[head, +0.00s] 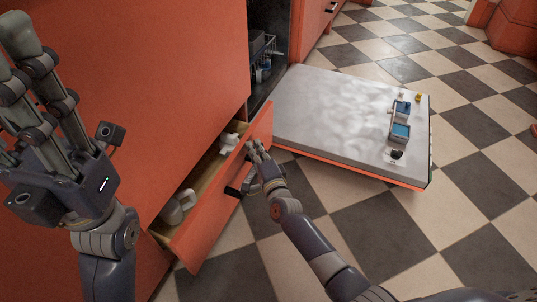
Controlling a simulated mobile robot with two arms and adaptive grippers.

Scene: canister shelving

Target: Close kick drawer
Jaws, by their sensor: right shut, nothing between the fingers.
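The kick drawer is a low red drawer (222,212) that stands pulled out from the red cabinet near the floor. Pale items lie inside it: a rounded one (177,207) at the near end and a white one (229,143) at the far end. A dark handle (233,192) is on its front. My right gripper (255,150) is shut and empty at the outer side of the drawer front, close to its upper edge; I cannot tell whether it touches. My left gripper (28,45) is raised at the left, fingers up, away from the drawer; its opening is unclear.
An open dishwasher door (330,105) lies flat just right of the drawer, with its dark interior and rack (262,48) behind. Red cabinet fronts (140,90) fill the left. The checkered floor (350,235) is clear in front and to the right.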

